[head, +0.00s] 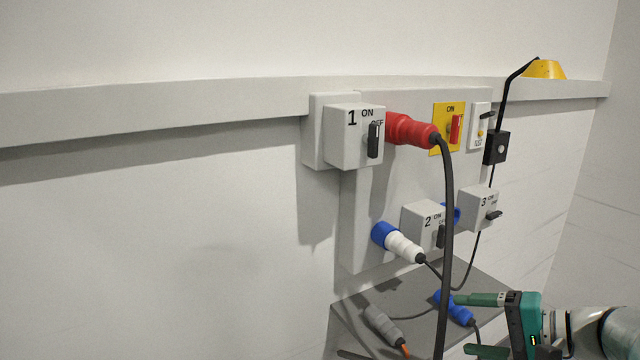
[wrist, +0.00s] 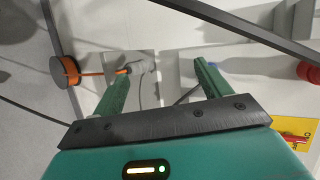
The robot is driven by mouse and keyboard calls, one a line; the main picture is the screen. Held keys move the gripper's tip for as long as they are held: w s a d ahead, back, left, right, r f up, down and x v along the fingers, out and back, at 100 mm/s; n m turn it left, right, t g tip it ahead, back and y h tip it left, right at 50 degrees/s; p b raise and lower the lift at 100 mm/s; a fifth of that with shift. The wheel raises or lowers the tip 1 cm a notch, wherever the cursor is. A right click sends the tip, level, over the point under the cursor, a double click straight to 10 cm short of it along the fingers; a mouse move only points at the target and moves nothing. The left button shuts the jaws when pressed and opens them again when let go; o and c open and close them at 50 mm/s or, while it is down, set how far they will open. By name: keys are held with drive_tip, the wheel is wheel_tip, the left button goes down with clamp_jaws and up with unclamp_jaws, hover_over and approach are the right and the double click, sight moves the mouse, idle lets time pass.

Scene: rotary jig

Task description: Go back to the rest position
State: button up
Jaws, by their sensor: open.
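My gripper (head: 462,324) is at the lower right of the head view, in front of the grey shelf, its fingers pointing left. In the wrist view my gripper (wrist: 158,72) has its two green fingers spread apart, with nothing held between them. In the head view the upper finger overlaps the blue plug (head: 460,313) on the shelf; I cannot tell if they touch. In the wrist view a grey plug (wrist: 138,67) with an orange cable shows beyond the fingers.
The wall panel (head: 365,225) carries switch boxes 1 (head: 345,150), 2 (head: 420,215) and 3 (head: 475,205). A red plug (head: 410,130) trails a thick black cable (head: 447,230) down left of my gripper. A blue-white plug (head: 400,242) sits lower.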

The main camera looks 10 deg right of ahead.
drive_tip(key=s+a+f+n+g+h, duration=0.1)
drive_tip(key=s+a+n+g+h, duration=0.1)
drive_tip(key=a, duration=0.7)
drive_tip(key=s+a+f+n+g+h, duration=0.2)
drive_tip(key=s+a+n+h, duration=0.3)
drive_tip(key=a+n+h, duration=0.2)
drive_tip(key=shift+s+a+f+n, duration=0.2)
drive_tip(key=shift+a+n, duration=0.3)
drive_tip(key=shift+a, duration=0.75)
